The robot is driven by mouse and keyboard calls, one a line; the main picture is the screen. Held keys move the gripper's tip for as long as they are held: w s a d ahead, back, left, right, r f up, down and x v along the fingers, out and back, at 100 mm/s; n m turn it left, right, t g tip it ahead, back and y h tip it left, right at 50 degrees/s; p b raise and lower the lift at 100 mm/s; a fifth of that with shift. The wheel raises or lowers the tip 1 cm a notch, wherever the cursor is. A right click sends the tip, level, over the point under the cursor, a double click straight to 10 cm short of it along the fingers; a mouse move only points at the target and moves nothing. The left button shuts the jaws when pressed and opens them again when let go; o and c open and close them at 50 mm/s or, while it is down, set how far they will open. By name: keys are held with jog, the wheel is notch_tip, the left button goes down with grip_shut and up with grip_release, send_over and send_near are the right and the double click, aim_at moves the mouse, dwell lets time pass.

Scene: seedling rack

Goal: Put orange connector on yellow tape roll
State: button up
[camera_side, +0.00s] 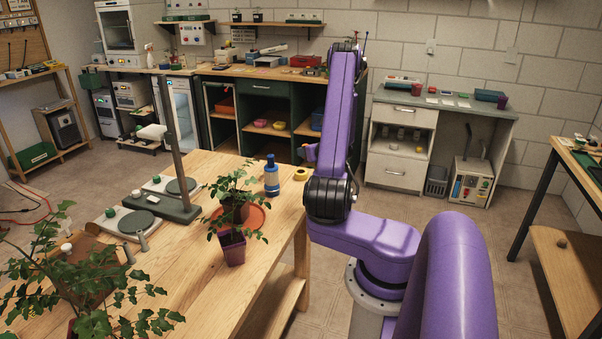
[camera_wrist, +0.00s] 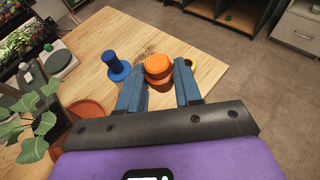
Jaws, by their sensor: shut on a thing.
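The orange connector (camera_wrist: 158,66) sits between the blue fingers of my gripper (camera_wrist: 158,80) in the wrist view. The fingers are shut on its sides, and it appears held above the wooden table. The yellow tape roll (camera_side: 301,174) lies flat near the table's far right edge in the side view. In the side view my purple arm hides most of the gripper, and the connector cannot be made out clearly.
A blue bottle (camera_side: 272,176) stands left of the tape roll; it also shows in the wrist view (camera_wrist: 115,67). A potted seedling (camera_side: 233,247) and a terracotta saucer (camera_side: 256,217) are nearer. A grey stand (camera_side: 178,207) is farther left. Bare wood surrounds the roll.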

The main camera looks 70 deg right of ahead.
jog(key=s, duration=0.1)
send_over(303, 173)
jog(key=shift+m+g, duration=0.3)
jog(key=f, duration=0.8)
jog(key=shift+s+a+f, duration=0.15)
jog(key=shift+a+f, duration=0.2)
jog(key=shift+f, duration=0.05)
jog(key=shift+d+f, duration=0.25)
jog(key=shift+f, duration=0.1)
jog(key=shift+w+d+f, duration=0.1)
jog(key=shift+w+f, duration=0.05)
jog(key=shift+f, duration=0.7)
jog(key=shift+w+f, duration=0.1)
jog(key=shift+f, duration=0.75)
jog(key=shift+f, duration=0.1)
jog(key=o, duration=1)
